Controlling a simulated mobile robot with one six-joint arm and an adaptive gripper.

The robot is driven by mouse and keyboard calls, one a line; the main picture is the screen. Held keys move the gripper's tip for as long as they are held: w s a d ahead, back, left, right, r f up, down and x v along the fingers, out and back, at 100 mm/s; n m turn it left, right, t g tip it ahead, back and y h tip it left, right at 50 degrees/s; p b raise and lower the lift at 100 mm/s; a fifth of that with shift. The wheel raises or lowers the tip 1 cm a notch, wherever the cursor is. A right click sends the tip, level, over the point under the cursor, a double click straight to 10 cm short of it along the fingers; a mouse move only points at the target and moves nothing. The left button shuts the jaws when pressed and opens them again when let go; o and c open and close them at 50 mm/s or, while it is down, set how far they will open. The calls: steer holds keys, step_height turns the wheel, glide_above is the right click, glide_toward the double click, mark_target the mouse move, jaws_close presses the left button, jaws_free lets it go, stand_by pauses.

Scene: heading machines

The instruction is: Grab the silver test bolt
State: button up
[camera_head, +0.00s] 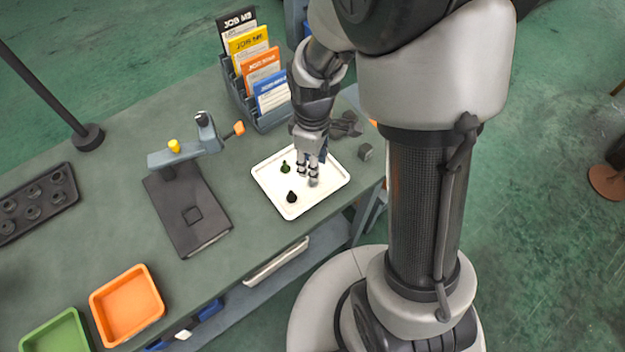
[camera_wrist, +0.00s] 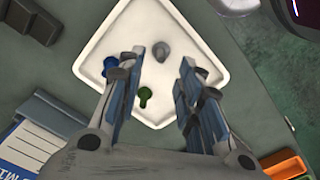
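The silver test bolt (camera_wrist: 161,51) is a small grey bolt on the white tray (camera_wrist: 100,40). In the wrist view it lies a little beyond my fingertips, nearer the left one. My gripper (camera_wrist: 163,57) is open and empty above the tray. In the head view, my gripper (camera_head: 308,168) points down over the tray (camera_head: 325,197). A small grey shape by the fingertips seems to be the bolt (camera_head: 313,182). Whether the fingers touch it cannot be told.
A blue bolt (camera_wrist: 111,68) shows beside my left finger. The card rack (camera_head: 243,100) stands behind the tray, a dark fixture (camera_head: 205,230) left of it, a small grey block (camera_head: 365,151) right of it.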

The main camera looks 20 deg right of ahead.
steer(key=shift+f+b, duration=1.25)
steer(key=shift+f, duration=1.85)
steer(key=shift+r, duration=0.1)
steer(key=shift+s, duration=0.1)
steer(key=shift+c, duration=0.3)
jaws_close()
